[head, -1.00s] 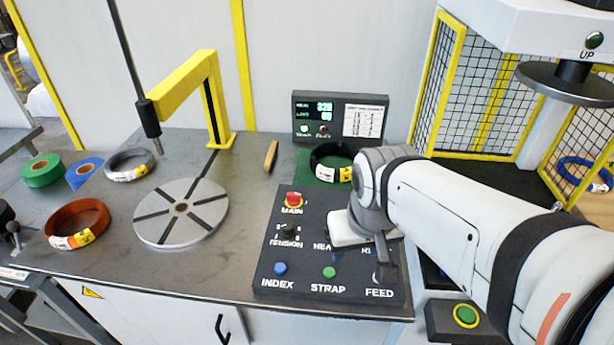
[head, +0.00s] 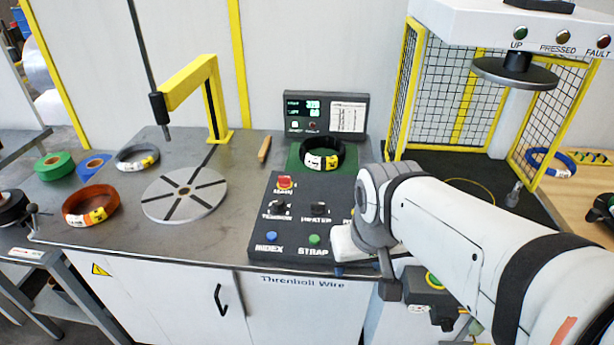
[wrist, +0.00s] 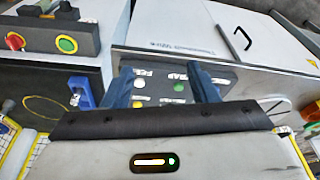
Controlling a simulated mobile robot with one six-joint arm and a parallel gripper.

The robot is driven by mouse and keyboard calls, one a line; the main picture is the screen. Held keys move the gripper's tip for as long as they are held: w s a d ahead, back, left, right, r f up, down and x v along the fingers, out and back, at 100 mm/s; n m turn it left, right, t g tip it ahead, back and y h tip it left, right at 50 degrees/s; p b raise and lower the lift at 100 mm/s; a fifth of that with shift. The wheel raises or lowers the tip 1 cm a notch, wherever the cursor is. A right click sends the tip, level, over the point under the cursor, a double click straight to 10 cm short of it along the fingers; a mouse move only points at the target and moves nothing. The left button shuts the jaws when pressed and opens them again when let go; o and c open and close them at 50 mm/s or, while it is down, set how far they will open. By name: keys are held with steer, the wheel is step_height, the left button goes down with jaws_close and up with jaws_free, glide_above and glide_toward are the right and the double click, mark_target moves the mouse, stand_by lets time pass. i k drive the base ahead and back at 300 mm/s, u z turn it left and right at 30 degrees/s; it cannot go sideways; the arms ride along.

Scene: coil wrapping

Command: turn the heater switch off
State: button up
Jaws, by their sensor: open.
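The dark control panel (head: 262,222) lies on the table's front edge. Its heater switch (head: 318,208) is a small black knob above the HEATER label, right of the tension knob (head: 278,206). I cannot tell which way the knob points. My gripper (head: 347,246) is over the panel's front right part, right of and nearer than the heater switch, and hides the lower right controls. In the wrist view my gripper (wrist: 163,90) is open and empty, its blue fingers apart, with the green strap button (wrist: 178,88) showing between them.
The red main switch (head: 285,183) and blue index button (head: 271,236) are on the panel. A black coil (head: 321,161) lies on a green mat behind it. The round turntable (head: 157,207) is left. A wire-mesh press cage (head: 440,105) stands right.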

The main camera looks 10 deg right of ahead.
mark_target(317, 209)
steer(key=k, duration=1.3)
steer(key=u, duration=0.55)
steer(key=i, duration=1.4)
steer(key=z, duration=0.4)
steer(key=i, duration=0.6)
steer(key=z, duration=0.65)
